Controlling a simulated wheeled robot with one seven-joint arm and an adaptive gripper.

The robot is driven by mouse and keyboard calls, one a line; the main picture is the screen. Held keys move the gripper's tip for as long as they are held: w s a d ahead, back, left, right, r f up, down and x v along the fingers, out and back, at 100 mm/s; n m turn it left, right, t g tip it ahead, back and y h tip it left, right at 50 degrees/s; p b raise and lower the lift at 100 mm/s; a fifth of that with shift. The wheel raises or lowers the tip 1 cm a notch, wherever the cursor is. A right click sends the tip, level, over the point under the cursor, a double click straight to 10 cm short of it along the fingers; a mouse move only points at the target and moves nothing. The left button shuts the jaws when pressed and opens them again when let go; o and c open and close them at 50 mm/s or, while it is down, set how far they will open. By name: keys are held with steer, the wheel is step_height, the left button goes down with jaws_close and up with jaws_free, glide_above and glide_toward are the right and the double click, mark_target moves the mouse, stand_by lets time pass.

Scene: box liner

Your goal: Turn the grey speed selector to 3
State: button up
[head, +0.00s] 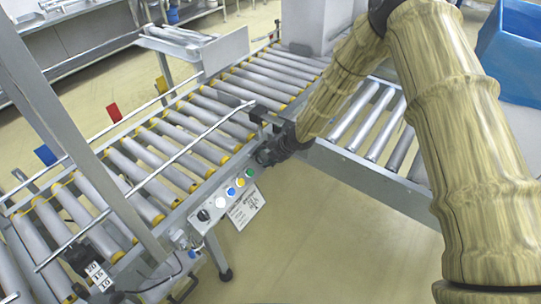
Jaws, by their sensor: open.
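A control panel (211,208) is fixed to the near side of the roller conveyor (150,190). A small dark rotary knob (203,215) sits at its left end. I take this for the speed selector, but its grey colour and setting are too small to make out. White, blue, yellow and green buttons run to its right, with a printed label (246,207) below them. My black gripper (262,158) is open and apart from the knob, above and to the right of the panel by the conveyor's edge. Its fingertips are small and hard to make out.
A thin metal bar (165,165) crosses above the rollers, and a grey upright post (85,130) stands at left. A numbered scale (98,276) is at lower left. A second roller section (375,125) and a blue crate (515,50) lie right. Floor before the panel is clear.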

steer(key=c, duration=0.7)
steer(key=shift+r+m+p, duration=0.15)
steer(key=shift+m+p, duration=0.55)
steer(key=shift+p, duration=0.2)
steer(key=shift+c, duration=0.2)
steer(key=shift+m+p, duration=0.45)
steer(key=shift+m, duration=0.35)
steer(key=o, duration=0.7)
steer(key=shift+o, duration=0.2)
steer(key=shift+f, duration=0.2)
steer(key=v, duration=0.8)
